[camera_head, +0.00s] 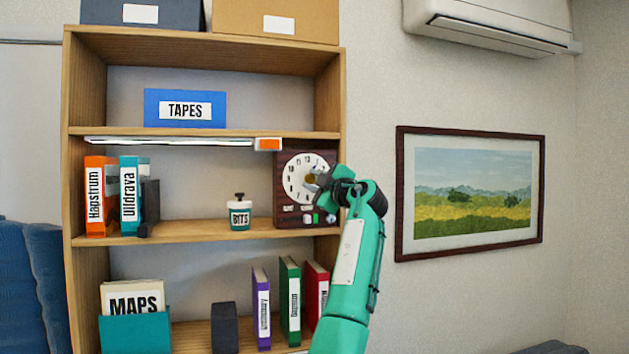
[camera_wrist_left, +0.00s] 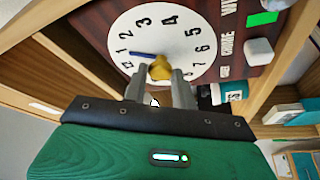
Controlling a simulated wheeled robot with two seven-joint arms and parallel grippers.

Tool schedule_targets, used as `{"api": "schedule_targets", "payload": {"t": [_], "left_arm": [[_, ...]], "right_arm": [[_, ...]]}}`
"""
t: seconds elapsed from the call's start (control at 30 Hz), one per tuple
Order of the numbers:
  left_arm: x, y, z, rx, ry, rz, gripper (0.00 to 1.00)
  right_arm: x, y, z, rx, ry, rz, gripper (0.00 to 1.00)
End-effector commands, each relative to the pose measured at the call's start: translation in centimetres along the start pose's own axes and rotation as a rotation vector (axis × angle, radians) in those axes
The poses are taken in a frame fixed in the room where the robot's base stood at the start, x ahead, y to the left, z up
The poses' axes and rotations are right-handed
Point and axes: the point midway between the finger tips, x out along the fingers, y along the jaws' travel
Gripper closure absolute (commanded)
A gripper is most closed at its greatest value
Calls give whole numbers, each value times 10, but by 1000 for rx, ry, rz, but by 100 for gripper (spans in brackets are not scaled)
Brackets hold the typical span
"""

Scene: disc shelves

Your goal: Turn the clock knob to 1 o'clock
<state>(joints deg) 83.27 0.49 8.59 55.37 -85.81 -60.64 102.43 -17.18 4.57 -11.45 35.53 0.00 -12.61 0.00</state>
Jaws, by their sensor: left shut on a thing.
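The clock (camera_head: 279,191) is a dark wooden box with a white round dial on the middle shelf, at its right end. In the left wrist view its dial (camera_wrist_left: 172,38) shows large black numerals. The brass knob (camera_wrist_left: 160,68) sits at the dial's middle. A dark blue pointer (camera_wrist_left: 143,54) runs from the knob toward the numeral 1. My left gripper (camera_head: 318,178) reaches the dial from the right. In the left wrist view its two grey fingers (camera_wrist_left: 160,80) are shut on the knob, one on each side. My right gripper is not in view.
Below the dial are small buttons (camera_head: 308,218) and a white knob (camera_wrist_left: 259,51). A jar labelled BITS (camera_head: 240,215) stands left of the clock. An orange-ended light strip (camera_head: 268,144) runs above. Books (camera_head: 102,196) stand at the left. A framed picture (camera_head: 400,194) hangs right of the shelf.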

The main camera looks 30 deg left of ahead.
Motion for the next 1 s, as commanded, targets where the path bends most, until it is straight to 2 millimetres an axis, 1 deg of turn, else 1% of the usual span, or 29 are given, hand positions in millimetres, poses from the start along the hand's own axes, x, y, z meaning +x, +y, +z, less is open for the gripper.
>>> {"api": "schedule_targets", "payload": {"t": [0.4, 0.43, 0.5, 0.53, 0.83, 0.93, 1.0], "left_arm": [[0, -1, 1, -6, -2, -5, 96], [0, -1, 1, -6, -2, -5, 71], [0, -1, 1, -6, -2, -5, 57], [0, -1, 1, -6, -2, -4, 53], [-2, -1, 1, -7, -1, -3, 53], [-10, -2, 2, -6, -1, -2, 53], [-20, -3, 3, -8, -2, 0, 53]], "right_arm": [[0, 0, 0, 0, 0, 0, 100], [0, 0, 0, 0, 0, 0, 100], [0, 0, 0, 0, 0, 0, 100], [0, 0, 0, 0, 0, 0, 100], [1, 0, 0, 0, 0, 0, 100], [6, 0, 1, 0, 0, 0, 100], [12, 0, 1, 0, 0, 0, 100]]}}
